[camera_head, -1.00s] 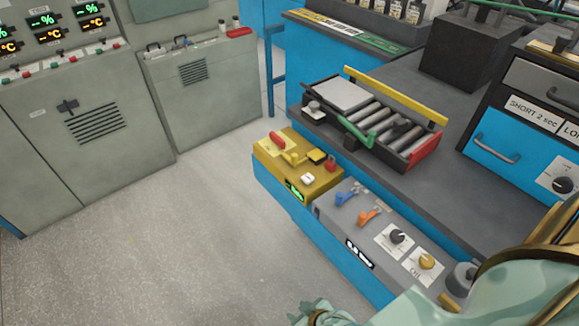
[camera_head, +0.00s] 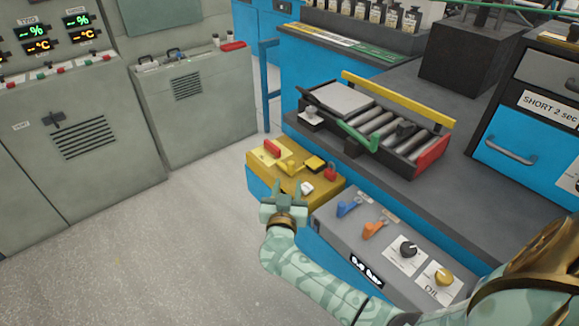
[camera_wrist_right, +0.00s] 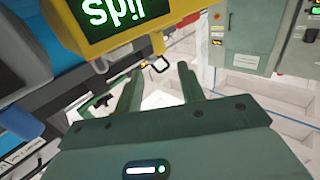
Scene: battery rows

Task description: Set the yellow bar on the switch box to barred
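The yellow switch box (camera_head: 258,182) stands at the near left corner of the workbench. The small yellow bar's setting cannot be read. My right gripper (camera_head: 285,196) is in front of the box's near side, low, with its fingers apart and empty. In the right wrist view, the gripper (camera_wrist_right: 160,80) shows a gap between its fingers, and the box's green-lettered display (camera_wrist_right: 122,14) is above it. My left gripper is not in view.
A grey panel (camera_head: 335,225) with blue and orange levers and two dials adjoins the box. A roller tray (camera_head: 375,115) with a long yellow rail lies behind it. Grey cabinets (camera_head: 80,140) stand at left. The floor (camera_head: 150,250) between is clear.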

